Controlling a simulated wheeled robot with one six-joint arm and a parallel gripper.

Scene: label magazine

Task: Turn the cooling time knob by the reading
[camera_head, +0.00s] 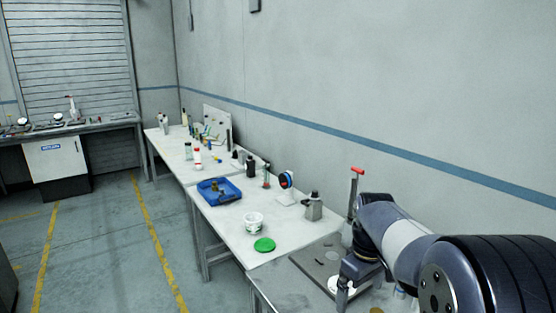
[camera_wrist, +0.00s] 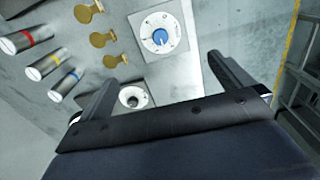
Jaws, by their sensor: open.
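A blue knob (camera_wrist: 160,37) sits in the middle of a white round dial on a pale square plate (camera_wrist: 177,80) in the wrist view. The marks around it are too small to read. My gripper (camera_wrist: 163,68) is open and empty, its two fingers apart, with the dial beyond and between the tips. A smaller round dial or gauge (camera_wrist: 133,98) with a dark centre is beside the left finger; its reading cannot be told. In the head view my gripper (camera_head: 352,284) is low at the bench on the right, partly hidden by my arm.
Three brass tags (camera_wrist: 103,39) and three cylinders with red, yellow and blue bands (camera_wrist: 48,66) lie left of the dial. In the head view, a red-topped post (camera_head: 355,185) stands close behind my arm. A blue tray (camera_head: 219,198) and green lid (camera_head: 264,245) are on the white table.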

